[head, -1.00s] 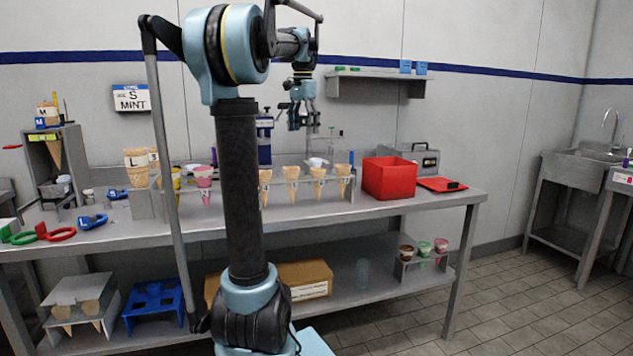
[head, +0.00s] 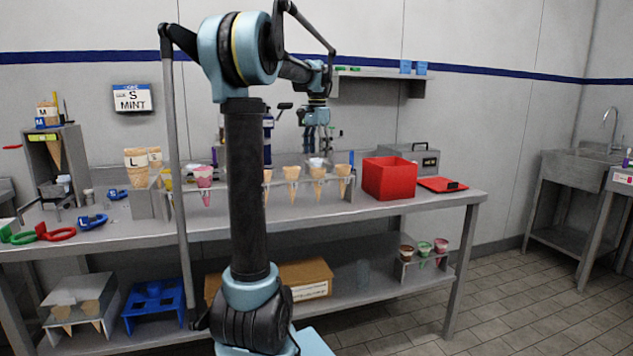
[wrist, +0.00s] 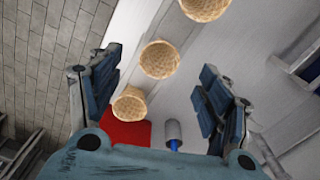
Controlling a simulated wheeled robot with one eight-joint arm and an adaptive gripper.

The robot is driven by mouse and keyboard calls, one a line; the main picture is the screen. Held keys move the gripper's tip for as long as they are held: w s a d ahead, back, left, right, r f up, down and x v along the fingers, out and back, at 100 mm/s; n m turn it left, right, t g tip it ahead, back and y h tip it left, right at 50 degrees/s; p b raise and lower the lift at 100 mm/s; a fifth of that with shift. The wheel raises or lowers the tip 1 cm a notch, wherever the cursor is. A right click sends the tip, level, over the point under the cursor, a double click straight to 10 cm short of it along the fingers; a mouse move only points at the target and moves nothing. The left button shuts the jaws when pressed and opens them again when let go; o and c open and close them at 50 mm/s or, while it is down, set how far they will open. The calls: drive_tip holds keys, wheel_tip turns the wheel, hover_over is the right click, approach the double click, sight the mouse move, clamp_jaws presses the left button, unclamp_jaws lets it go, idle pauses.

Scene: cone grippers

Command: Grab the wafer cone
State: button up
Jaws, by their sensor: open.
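Several tan wafer cones stand point-down in a grey rack (head: 222,192) on the steel table. In the head view, I see one cone (head: 292,180), another to its right (head: 318,181), and one at the right end (head: 342,180). My gripper (head: 316,140) is open and empty above and behind this row. In the wrist view, my gripper's two dark fingers (wrist: 160,60) are spread wide. A middle cone (wrist: 160,62) shows between them from above, with one cone above it (wrist: 205,8) and one below it (wrist: 129,104). No finger appears to touch a cone.
A red box (head: 388,180) stands right of the rack, beside a red tray (head: 442,184). A pink-topped cup (head: 204,178) sits in the rack's left part. Two larger cones (head: 137,168) stand further left.

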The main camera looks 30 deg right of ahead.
sight(318, 169)
drive_tip(key=shift+w+d+f, duration=0.1)
drive_tip(key=shift+d+f, duration=0.1)
drive_tip(key=shift+f, duration=1.5)
drive_tip(key=shift+w+d+f, duration=0.1)
drive_tip(key=shift+d+f, duration=0.05)
drive_tip(key=shift+f, duration=1.55)
drive_tip(key=c, duration=0.8)
